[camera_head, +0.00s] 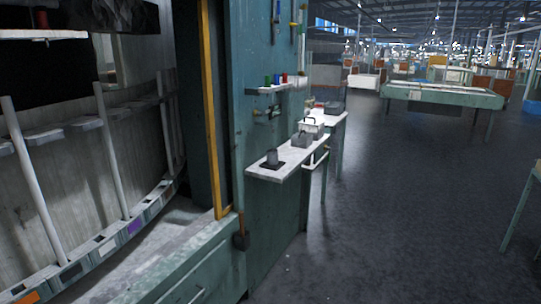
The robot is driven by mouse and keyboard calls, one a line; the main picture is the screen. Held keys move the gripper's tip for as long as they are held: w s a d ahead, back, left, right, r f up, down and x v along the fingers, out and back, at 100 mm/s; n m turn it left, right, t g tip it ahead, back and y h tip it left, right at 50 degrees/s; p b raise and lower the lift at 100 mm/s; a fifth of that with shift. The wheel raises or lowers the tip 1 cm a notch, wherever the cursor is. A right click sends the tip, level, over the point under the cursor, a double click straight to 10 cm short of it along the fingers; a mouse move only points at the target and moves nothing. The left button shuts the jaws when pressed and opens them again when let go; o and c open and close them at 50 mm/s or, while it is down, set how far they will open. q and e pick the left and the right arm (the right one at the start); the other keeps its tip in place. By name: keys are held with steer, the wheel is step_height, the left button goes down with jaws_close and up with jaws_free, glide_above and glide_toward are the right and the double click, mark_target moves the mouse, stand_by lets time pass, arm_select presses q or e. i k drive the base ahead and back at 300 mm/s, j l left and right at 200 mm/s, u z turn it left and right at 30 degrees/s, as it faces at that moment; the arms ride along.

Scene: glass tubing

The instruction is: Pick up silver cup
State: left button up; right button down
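A small silver-grey cup (272,157) stands upright on a dark square patch on a narrow white shelf (258,173). The shelf juts out from the side of a green machine cabinet, near the middle of the view. Nothing touches the cup from above, and the space in front of the shelf is open. Neither of my grippers shows in the head view.
Grey containers (302,139) and a white box with a handle (311,127) stand farther back on the shelf. A smaller shelf (268,89) with coloured items hangs above. The green cabinet (265,222) blocks the left. The dark floor (400,220) to the right is clear.

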mark_target(273, 157)
steer(key=i+l+u, duration=0.2)
steer(key=i+l, duration=0.2)
steer(key=l, duration=0.25)
steer(key=i+l+u, duration=0.1)
steer(key=l, duration=0.25)
steer(key=i+l, duration=0.3)
steer(key=i+l+u, duration=0.15)
steer(key=l, duration=0.25)
steer(key=i+l+u, duration=0.1)
steer(key=l, duration=0.25)
steer(key=i, duration=0.05)
